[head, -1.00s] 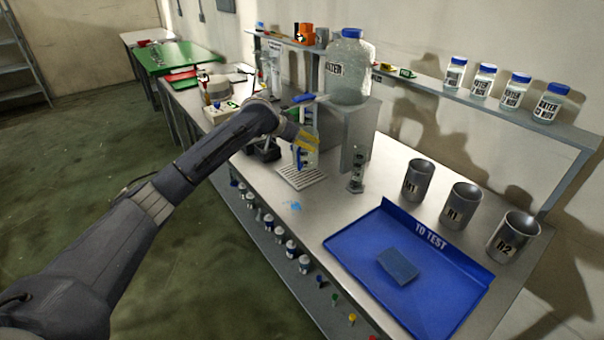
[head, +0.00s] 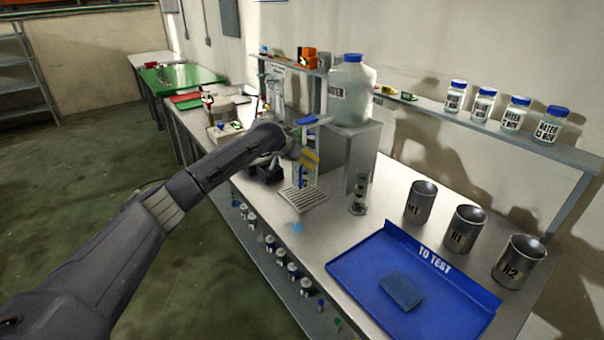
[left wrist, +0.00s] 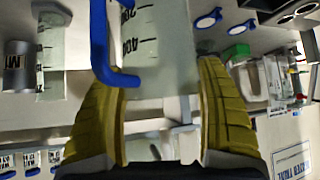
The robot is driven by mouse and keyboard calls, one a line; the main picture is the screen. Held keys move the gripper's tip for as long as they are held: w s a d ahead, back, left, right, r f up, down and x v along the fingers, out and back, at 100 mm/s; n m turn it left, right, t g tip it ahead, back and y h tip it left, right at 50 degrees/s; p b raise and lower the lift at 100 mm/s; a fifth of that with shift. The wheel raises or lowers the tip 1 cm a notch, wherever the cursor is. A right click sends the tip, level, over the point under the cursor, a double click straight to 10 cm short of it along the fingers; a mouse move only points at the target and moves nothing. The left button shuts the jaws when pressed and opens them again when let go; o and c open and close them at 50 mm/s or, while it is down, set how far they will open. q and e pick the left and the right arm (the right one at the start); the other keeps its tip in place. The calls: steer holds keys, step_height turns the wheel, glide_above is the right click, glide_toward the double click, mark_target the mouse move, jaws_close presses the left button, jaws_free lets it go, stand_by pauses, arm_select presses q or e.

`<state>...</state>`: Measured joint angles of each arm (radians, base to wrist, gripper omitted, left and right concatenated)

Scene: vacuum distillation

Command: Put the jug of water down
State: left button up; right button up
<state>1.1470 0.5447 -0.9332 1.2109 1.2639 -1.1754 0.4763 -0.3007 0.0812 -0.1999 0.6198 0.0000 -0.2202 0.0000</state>
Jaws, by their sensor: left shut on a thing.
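The jug is a translucent, graduated vessel (left wrist: 165,45) with dark numbers and a blue handle (left wrist: 101,45), seen close up in the left wrist view. My left gripper (left wrist: 163,112) has its yellow fingers on either side of the jug and is shut on it. In the head view the left gripper (head: 308,158) is over the bench, just left of the grey stand, near a slotted plate (head: 303,198). A blue part (head: 306,120) shows just above the fingers. The arm hides part of the jug, and I cannot tell its base height. My right gripper is not in view.
A large water bottle (head: 350,92) with a blue cap stands on the grey stand (head: 362,145). A blue "TO TEST" tray (head: 360,262) holds a blue block (head: 401,291). Metal cups (head: 465,229) stand behind the tray.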

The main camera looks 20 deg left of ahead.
arm_select(q)
steer(key=shift+f, duration=2.5)
steer(key=o, duration=1.6)
steer(key=shift+c, duration=0.2)
steer(key=v, duration=1.2)
